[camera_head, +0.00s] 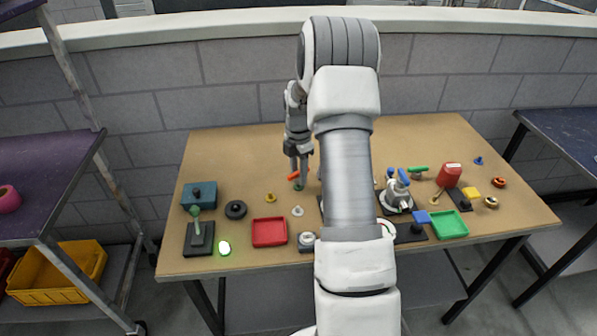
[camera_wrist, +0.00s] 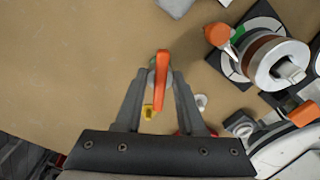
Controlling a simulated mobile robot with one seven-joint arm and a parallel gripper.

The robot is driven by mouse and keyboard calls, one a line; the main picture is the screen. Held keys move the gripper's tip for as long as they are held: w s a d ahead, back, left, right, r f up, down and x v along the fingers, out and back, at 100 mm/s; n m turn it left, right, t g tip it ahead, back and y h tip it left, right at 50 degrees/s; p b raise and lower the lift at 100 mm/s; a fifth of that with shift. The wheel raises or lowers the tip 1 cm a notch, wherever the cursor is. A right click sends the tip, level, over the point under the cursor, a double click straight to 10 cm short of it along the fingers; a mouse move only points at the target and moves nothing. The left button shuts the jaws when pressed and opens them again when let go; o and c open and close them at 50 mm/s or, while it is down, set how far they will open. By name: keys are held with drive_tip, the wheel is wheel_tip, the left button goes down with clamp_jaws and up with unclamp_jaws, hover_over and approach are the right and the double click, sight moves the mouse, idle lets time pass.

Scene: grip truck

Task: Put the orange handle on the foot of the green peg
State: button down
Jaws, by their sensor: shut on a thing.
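An orange handle (camera_wrist: 160,88) is held between the two fingertips of my gripper (camera_wrist: 163,76) in the wrist view. In the head view the orange handle (camera_head: 293,175) shows at the fingertips of my gripper (camera_head: 300,172), over the middle-back of the table. A small dark green round piece (camera_head: 298,185) is just below it; I cannot tell whether they touch. A green peg (camera_head: 196,224) with a rounded top stands on a black square foot (camera_head: 199,240) at the table's front left, well apart from my gripper.
A teal box (camera_head: 199,195), a black ring (camera_head: 236,209) and a red tray (camera_head: 269,232) are near the peg. A bright green glowing disc (camera_head: 224,248) lies beside its foot. Several fixtures and a green tray (camera_head: 450,225) stand at right. The back left of the table (camera_head: 230,150) is clear.

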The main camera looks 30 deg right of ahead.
drive_tip(key=shift+f+b, duration=0.35)
drive_tip(key=shift+f, duration=0.75)
idle(1.4)
drive_tip(key=shift+c, duration=0.5)
unclamp_jaws()
drive_tip(key=shift+r, duration=0.15)
drive_tip(key=shift+r+p, duration=2.75)
drive_tip(key=shift+r, duration=0.95)
